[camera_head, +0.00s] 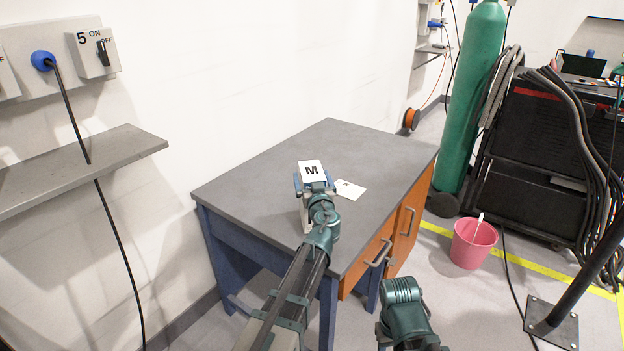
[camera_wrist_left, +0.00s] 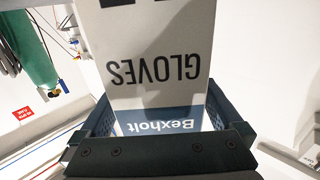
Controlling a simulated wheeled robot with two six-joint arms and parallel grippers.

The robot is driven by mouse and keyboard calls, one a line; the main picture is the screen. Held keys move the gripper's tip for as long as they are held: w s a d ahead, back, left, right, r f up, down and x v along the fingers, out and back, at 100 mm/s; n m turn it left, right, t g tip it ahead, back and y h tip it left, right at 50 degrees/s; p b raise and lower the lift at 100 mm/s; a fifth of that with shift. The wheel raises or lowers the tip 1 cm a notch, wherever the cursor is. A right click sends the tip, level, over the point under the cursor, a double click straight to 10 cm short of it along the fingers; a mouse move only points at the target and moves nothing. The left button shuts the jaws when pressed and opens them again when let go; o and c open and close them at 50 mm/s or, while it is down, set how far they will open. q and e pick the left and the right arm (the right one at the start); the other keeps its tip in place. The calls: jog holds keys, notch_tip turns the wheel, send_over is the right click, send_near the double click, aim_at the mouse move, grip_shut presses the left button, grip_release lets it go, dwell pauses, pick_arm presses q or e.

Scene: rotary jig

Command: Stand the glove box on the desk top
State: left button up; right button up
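The glove box (camera_head: 311,170) is a white box with a black M on its top face in the head view. In the left wrist view the box (camera_wrist_left: 160,60) shows "GLOVES" and a blue "Bexholt" band, upside down in that picture. My left gripper (camera_head: 314,187) has its fingers on both sides of the box and is shut on it. The box is over the grey desk top (camera_head: 260,160) and looks about upright. The gripper and wrist hide part of its lower side, so I cannot tell whether it touches the desk.
A flat white card (camera_head: 349,189) with a dark mark lies on the desk just right of the box. The rest of the desk top is clear. A green cylinder (camera_head: 470,100) and a pink bucket (camera_head: 474,243) stand to the right. A wall shelf (camera_head: 75,165) juts out at left.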

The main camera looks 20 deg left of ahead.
pick_arm(q)
jog(key=shift+r+p, duration=0.25)
jog(key=shift+p, duration=0.05)
jog(key=v, duration=1.2)
jog(key=shift+f, duration=0.1)
